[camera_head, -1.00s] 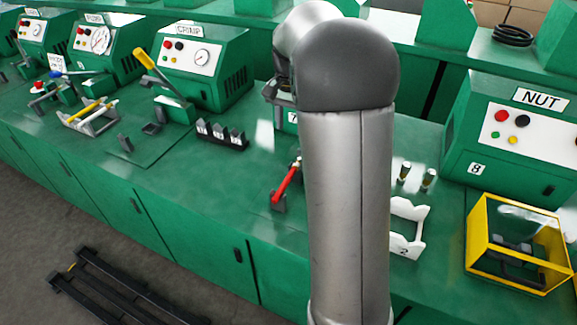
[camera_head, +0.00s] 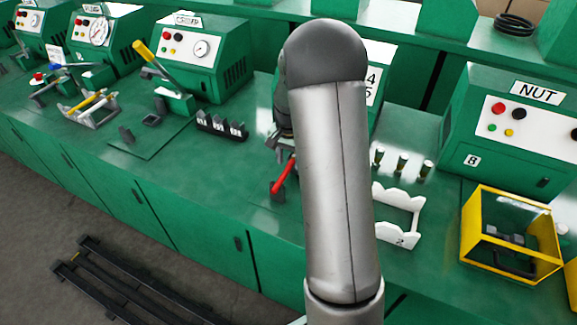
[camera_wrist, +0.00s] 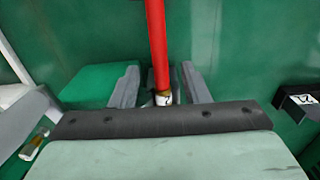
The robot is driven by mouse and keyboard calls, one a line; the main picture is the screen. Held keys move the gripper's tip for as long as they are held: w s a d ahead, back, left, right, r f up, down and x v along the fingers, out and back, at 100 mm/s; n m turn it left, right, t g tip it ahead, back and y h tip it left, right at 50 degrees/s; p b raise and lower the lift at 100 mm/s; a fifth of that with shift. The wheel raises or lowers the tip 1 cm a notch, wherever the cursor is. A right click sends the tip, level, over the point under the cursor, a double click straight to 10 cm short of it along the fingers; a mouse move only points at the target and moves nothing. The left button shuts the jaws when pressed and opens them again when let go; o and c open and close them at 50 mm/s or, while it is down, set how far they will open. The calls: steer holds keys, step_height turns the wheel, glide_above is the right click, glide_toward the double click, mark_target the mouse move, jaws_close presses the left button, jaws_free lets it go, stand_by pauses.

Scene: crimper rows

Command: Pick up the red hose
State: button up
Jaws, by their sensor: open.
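The red hose (camera_wrist: 158,45) runs down from the top edge in the wrist view, ending in a metal fitting with a brass-coloured band (camera_wrist: 163,97). My gripper (camera_wrist: 160,88) is open, with one grey finger on either side of the hose's lower end. In the head view, the red hose (camera_head: 283,178) slants beside a small dark grey holder on the green bench. My arm hides part of it and most of my gripper.
A white cradle (camera_head: 398,239) and several small upright fittings (camera_head: 402,162) stand right of my arm. A yellow frame (camera_head: 469,243) stands farther right, before the NUT machine (camera_head: 480,155). A dark rack (camera_head: 222,125) is left. Bare bench (camera_head: 190,165) lies in front of it.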

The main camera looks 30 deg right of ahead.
steer(key=shift+f, duration=0.85)
jaws_close()
steer(key=shift+r, duration=0.1)
